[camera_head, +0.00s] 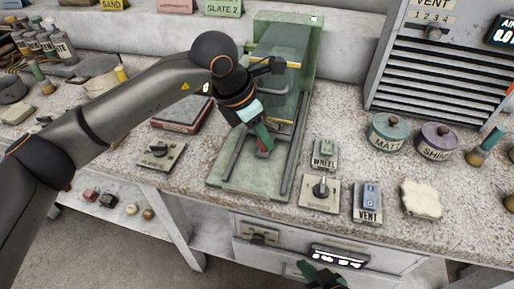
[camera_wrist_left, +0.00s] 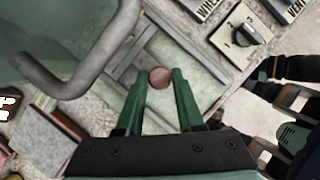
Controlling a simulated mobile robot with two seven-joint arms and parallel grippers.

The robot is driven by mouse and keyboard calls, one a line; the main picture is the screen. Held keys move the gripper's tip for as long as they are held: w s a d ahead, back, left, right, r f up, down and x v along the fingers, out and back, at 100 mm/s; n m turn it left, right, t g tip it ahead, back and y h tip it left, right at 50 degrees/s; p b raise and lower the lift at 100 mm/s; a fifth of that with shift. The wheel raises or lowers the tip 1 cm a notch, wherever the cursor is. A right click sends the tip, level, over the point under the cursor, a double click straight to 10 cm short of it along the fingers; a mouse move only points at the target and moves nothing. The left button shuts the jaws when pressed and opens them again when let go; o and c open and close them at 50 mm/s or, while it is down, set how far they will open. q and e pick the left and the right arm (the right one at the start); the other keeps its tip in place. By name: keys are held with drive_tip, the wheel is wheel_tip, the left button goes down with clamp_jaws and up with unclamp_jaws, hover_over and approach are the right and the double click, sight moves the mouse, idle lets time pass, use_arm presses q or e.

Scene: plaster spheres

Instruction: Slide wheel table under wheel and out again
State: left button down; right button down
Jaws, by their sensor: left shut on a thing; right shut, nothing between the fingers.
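The green wheel machine (camera_head: 225,178) stands in the middle of the bench, with dark rails along its base and a green hood (camera_head: 285,45) at its back. My left gripper (camera_head: 264,143) reaches down over the front of the base. In the left wrist view its green fingers are shut on a reddish-brown round knob (camera_wrist_left: 159,77), with pale flat plates beyond it. I take the knob to be the wheel table's handle. My arm and hand hide much of the table, and I cannot make out the wheel clearly. My right gripper (camera_head: 322,273) is shut and empty, low in front of the drawers.
A WHEEL switch (camera_head: 324,154), a dial (camera_head: 320,191) and a VENT switch (camera_head: 368,201) sit right of the machine. Two lidded jars (camera_head: 389,132) (camera_head: 437,142) stand farther right. A red-edged box (camera_head: 182,111) and another dial (camera_head: 160,153) lie to the left.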

use_arm(q)
drive_tip(key=shift+w+d, duration=0.1)
drive_tip(key=shift+w, duration=0.1)
drive_tip(key=c, duration=0.5)
unclamp_jaws()
drive_tip(key=shift+c, duration=0.2)
drive_tip(key=v, duration=1.2)
drive_tip(key=shift+r, duration=0.25)
drive_tip(key=shift+s, duration=0.1)
